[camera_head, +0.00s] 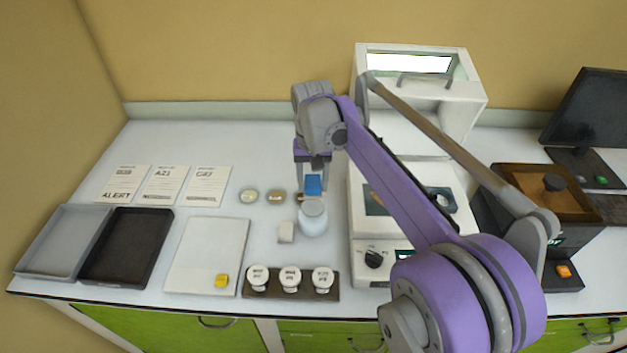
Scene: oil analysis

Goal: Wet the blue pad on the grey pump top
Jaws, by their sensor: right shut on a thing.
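My right gripper (313,171) reaches down at the middle of the bench and is shut on a blue pad (313,185). The pad hangs below the jaws, just behind the pump bottle. The bottle (313,220) is pale and translucent and stands upright, with a grey pump top (312,207). The pad's lower edge looks close to the pump top; I cannot tell whether they touch. My left gripper is not in view.
A rack (291,293) with three white-capped jars is in front. Two small round dishes (276,197) lie left of the gripper. A white machine (360,245) stands close right, partly behind my arm.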

